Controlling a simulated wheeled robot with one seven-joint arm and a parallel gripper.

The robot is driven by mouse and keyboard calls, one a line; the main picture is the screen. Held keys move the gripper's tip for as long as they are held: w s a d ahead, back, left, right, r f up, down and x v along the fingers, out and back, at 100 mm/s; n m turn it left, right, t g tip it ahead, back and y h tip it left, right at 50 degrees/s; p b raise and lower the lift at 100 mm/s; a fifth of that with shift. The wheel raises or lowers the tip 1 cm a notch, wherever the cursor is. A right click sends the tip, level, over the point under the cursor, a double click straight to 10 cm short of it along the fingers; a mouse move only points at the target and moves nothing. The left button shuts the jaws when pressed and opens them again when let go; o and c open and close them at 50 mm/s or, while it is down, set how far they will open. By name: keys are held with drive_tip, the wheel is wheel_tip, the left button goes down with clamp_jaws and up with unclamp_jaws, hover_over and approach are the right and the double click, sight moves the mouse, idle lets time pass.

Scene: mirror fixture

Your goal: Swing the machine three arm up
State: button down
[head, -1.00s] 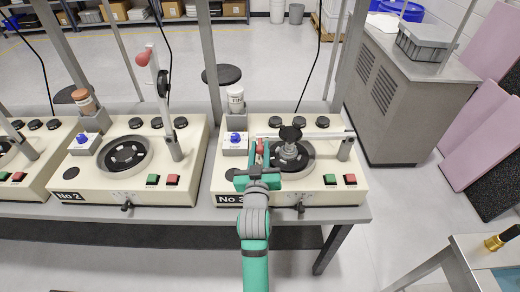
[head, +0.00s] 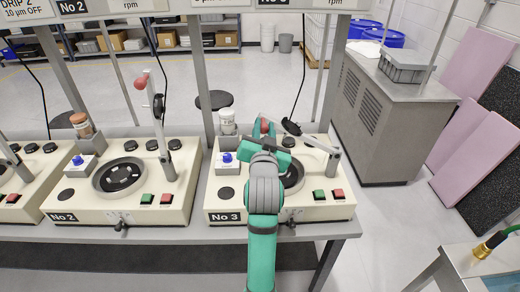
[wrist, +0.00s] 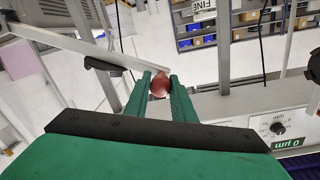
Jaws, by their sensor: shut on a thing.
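Machine three (head: 229,199), a cream box labelled No 3, stands on the bench right of centre in the head view. Its grey arm (head: 318,143) rises from a post at the machine's right side and slopes up to the left. The red ball knob (head: 265,125) at the arm's end is between the fingers of my gripper (head: 264,134). In the wrist view my gripper (wrist: 160,84) is shut on the red knob (wrist: 160,85). The black disc (head: 291,127) on the arm is lifted clear of the machine's round bowl (head: 291,178), which my arm partly hides.
Machine two (head: 90,207) stands to the left, its arm (head: 157,115) upright with a red knob on top. A white bottle (head: 227,122) stands at machine three's back left. A grey cabinet (head: 400,135) is at the right. Grey frame posts rise behind the bench.

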drive_tip(key=w+d+r+m, duration=0.2)
drive_tip(key=d+r+m, duration=0.5)
drive_tip(key=d+r, duration=0.65)
drive_tip(key=d+r+m, duration=0.1)
drive_tip(key=d+m, duration=0.4)
drive_tip(key=d, duration=1)
drive_tip(key=shift+w+d+r+m+y, duration=0.2)
drive_tip(key=shift+w+d+m+y, duration=0.1)
drive_tip(key=shift+w+y, duration=0.1)
drive_tip(key=c, duration=1.5)
unclamp_jaws()
drive_tip(key=shift+f, duration=0.1)
